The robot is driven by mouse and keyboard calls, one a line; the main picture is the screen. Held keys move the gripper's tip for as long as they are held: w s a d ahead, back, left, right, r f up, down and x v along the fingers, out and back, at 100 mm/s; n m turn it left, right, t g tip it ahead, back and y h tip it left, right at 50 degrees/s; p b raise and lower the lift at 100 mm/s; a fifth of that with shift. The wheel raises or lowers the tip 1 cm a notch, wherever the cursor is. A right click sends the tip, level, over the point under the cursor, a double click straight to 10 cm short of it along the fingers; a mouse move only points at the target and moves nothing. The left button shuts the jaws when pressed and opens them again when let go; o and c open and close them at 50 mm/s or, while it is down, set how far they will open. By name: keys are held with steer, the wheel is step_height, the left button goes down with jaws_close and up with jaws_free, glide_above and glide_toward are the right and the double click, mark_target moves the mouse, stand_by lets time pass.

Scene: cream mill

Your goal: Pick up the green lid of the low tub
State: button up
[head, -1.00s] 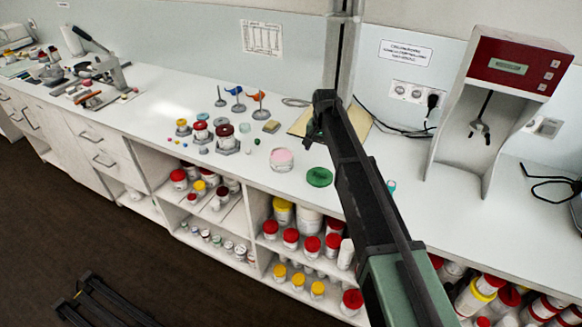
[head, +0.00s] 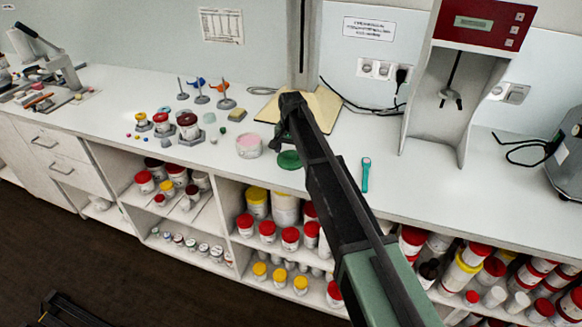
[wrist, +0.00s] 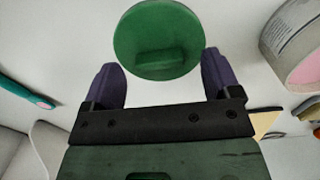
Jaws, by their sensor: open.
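The green lid (head: 290,160) lies on the white counter near its front edge, in the head view. It is a round disc with a raised grip bar, seen large in the wrist view (wrist: 158,40). The low tub (head: 249,146), white with pink contents, stands to its left in the head view; part of it shows at the right of the wrist view (wrist: 300,45). My gripper (wrist: 165,72) is open and empty, its two dark fingers on either side of the lid's near edge in that view. In the head view my arm partly hides the lid.
A teal-handled tool (head: 366,174) lies right of the lid. A beige board (head: 312,108) lies behind my arm. Jars on hexagonal stands (head: 189,128) are to the left. A red-topped machine (head: 462,80) stands at the back right. The counter's front edge is close.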

steer(key=shift+f, duration=0.9)
steer(key=shift+r, duration=0.25)
steer(key=c, duration=1)
steer(key=shift+r, duration=0.1)
